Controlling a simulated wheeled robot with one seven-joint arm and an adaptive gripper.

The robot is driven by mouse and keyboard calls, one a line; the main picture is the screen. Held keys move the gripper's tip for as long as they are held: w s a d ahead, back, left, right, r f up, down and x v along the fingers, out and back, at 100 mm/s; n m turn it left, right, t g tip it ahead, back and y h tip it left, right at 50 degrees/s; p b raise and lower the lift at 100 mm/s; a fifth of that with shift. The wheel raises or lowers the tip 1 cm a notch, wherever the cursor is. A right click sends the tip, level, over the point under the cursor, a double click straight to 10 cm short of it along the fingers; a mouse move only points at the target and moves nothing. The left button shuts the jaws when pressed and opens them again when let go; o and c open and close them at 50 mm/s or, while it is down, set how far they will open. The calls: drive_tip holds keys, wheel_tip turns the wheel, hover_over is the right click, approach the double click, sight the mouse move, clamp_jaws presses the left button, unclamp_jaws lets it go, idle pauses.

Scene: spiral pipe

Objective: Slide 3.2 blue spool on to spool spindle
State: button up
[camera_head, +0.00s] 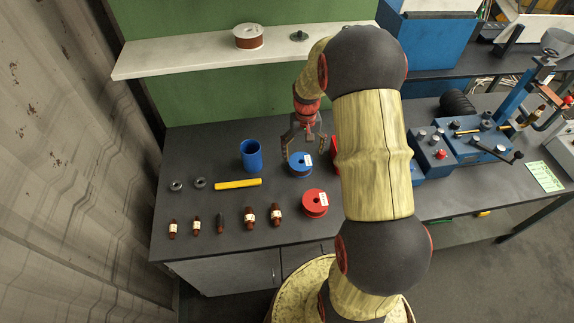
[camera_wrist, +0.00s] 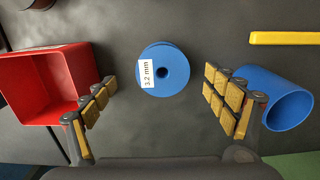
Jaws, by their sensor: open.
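The blue spool (camera_head: 300,168) lies flat on the dark bench top. In the wrist view the blue spool (camera_wrist: 158,72) shows a white "3.2 mm" label and a dark centre hole. My gripper (camera_head: 305,147) is above it, pointing down; in the wrist view my gripper (camera_wrist: 165,95) is open and empty, with its yellow-padded fingers apart on either side of the spool in the picture. The spool appears below the fingers, not touched. I cannot surely identify the spool spindle; a small dark green piece (camera_head: 299,36) sits on the white shelf.
A blue cup (camera_head: 251,155), a yellow bar (camera_head: 238,183), a red spool (camera_head: 314,203) and several small brown bottles stand on the bench. A red bin (camera_wrist: 45,85) is beside the blue spool. A brown spool (camera_head: 248,37) sits on the shelf (camera_head: 180,58). A blue machine (camera_head: 480,143) stands right.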

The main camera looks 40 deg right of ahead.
sight(301, 162)
drive_tip(key=shift+w+d+f, duration=0.1)
drive_tip(key=shift+w+f, duration=0.2)
drive_tip(key=shift+f, duration=0.55)
drive_tip(key=f, duration=0.2)
drive_tip(key=f+b, duration=0.1)
drive_tip(key=f, duration=0.1)
drive_tip(key=f+b, duration=0.1)
drive_tip(key=f, duration=0.1)
drive_tip(key=shift+w, duration=0.3)
drive_tip(key=shift+c, duration=1.1)
drive_tip(key=c, duration=1.9)
drive_tip(key=shift+r, duration=0.1)
